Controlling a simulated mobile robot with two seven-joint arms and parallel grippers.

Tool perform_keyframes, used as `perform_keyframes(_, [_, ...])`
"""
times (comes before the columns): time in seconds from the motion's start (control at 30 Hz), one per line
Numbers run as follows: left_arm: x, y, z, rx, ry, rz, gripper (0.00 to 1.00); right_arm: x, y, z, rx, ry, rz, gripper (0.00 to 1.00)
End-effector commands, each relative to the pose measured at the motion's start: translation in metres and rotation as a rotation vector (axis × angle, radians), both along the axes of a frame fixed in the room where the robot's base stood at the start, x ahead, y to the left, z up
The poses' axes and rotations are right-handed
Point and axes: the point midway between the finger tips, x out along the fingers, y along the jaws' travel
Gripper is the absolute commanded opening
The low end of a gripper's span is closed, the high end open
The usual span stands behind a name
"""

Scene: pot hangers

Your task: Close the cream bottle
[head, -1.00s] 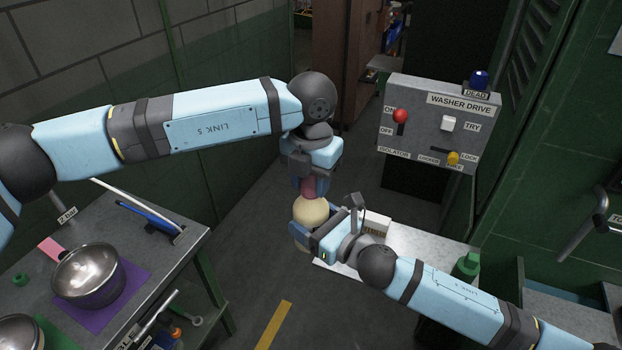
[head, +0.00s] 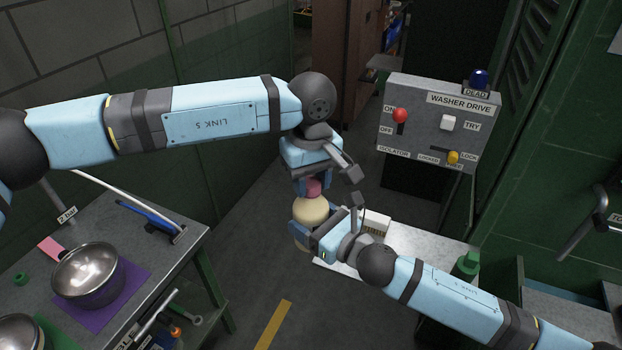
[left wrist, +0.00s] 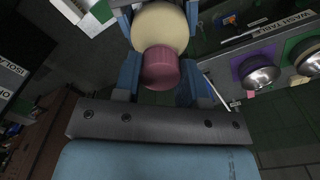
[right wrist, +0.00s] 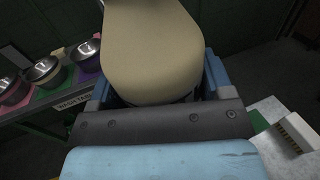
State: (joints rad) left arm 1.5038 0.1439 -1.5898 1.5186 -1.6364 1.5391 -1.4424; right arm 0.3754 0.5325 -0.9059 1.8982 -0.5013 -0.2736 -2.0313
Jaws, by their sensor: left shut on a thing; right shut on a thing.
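The cream bottle (head: 311,211) is held upright in the air between my two grippers. Its body also shows in the left wrist view (left wrist: 161,25) and large in the right wrist view (right wrist: 150,50). My right gripper (head: 305,235) is shut on the bottle's body from the lower right. A dark pink cap (head: 313,187) sits at the top of the bottle, and it shows in the left wrist view (left wrist: 160,68). My left gripper (head: 312,186) is above, pointing down, shut on the cap. How far the cap is seated is hidden.
A wash table at left holds metal pots (head: 88,270) on coloured mats. A pale bench (head: 425,257) at right carries a white box (head: 376,223) and a green bottle (head: 466,265). The grey washer drive panel (head: 440,120) stands behind. Open floor lies between.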

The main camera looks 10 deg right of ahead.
Motion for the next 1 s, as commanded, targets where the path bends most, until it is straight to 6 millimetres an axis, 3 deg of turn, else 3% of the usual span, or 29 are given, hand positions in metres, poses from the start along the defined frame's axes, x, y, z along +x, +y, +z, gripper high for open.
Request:
perform_keyframes(0.07, [0.001,0.001,0.000,0.001,-0.001,-0.110,0.10,0.000,0.000,0.001,0.001,-0.002,0.001,0.07])
perform_keyframes(0.2, [0.001,0.001,0.000,0.000,-0.001,-0.095,0.10,0.000,0.000,0.001,0.001,-0.003,0.002,0.07])
perform_keyframes(0.23, [0.001,0.001,0.000,0.000,-0.001,-0.095,0.43,0.000,0.000,0.001,0.001,-0.003,0.002,0.07])
perform_keyframes(0.33, [0.000,0.000,0.000,0.001,-0.001,-0.094,0.64,0.000,0.000,0.001,0.001,-0.003,0.002,0.07])
perform_keyframes(0.67, [0.000,0.000,0.003,0.000,-0.001,-0.093,0.64,0.000,0.000,0.001,0.001,-0.002,0.001,0.07])
perform_keyframes(1.0, [0.000,0.000,0.043,0.000,-0.001,-0.093,0.64,0.000,0.000,0.001,0.001,-0.002,0.001,0.07])
